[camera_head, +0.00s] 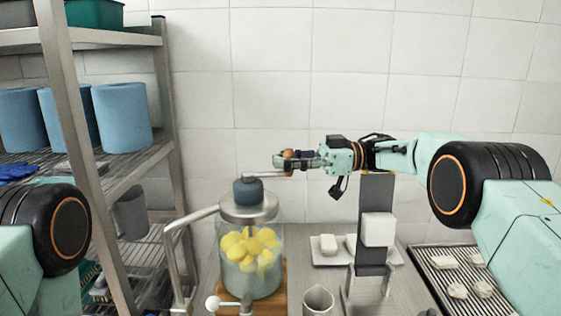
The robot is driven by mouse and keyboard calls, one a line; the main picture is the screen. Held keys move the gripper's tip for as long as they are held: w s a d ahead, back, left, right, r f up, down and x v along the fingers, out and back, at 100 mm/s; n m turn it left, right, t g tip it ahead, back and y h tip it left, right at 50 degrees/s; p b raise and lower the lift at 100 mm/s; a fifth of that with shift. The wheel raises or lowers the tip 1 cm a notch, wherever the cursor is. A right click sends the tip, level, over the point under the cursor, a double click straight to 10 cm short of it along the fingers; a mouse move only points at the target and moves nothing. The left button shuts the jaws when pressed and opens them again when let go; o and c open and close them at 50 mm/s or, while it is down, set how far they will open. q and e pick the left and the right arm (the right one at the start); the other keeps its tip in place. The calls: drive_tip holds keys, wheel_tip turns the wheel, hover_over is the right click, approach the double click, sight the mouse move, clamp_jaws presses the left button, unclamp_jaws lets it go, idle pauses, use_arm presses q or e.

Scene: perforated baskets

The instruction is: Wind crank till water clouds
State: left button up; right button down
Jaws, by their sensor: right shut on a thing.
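A clear jar (235,276) with a metal lid (249,208) stands on a wooden base (280,295). Yellow, potato-like pieces (248,244) fill its upper part; the water (250,278) looks pale grey-blue and see-through. On the lid sits a dark round hub (248,190), with a thin metal crank arm (262,178) reaching right. My right gripper (287,160) is shut on the crank handle (288,154) at the arm's outer end; its fingers hide most of the handle. My left gripper is out of view; only part of my left arm shows at the left edge.
A metal rack with blue rolls (122,118) stands at the left. A bent metal pipe (187,222) runs beside the jar. A metal cup (318,300), a dark upright stand (372,248) and a tray of pale pieces (425,268) stand to the right. Tiled wall lies behind.

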drive_tip(key=shift+w+d+r, duration=0.15)
drive_tip(key=shift+d+r, duration=0.15)
drive_tip(key=shift+r, duration=0.1)
drive_tip(key=c, duration=1.6)
unclamp_jaws()
drive_tip(key=shift+c, duration=0.2)
drive_tip(key=o, duration=0.5)
drive_tip(key=shift+d+f, duration=0.25)
drive_tip(key=shift+d, duration=0.3)
drive_tip(key=shift+c, duration=0.2)
drive_tip(key=shift+o, duration=0.2)
drive_tip(key=shift+a+f, duration=0.1)
drive_tip(key=shift+a, duration=0.5)
drive_tip(key=d, duration=0.6)
drive_tip(key=shift+w+d, duration=0.2)
drive_tip(key=shift+d, duration=0.2)
drive_tip(key=shift+d, duration=0.1)
drive_tip(key=shift+d, duration=0.4)
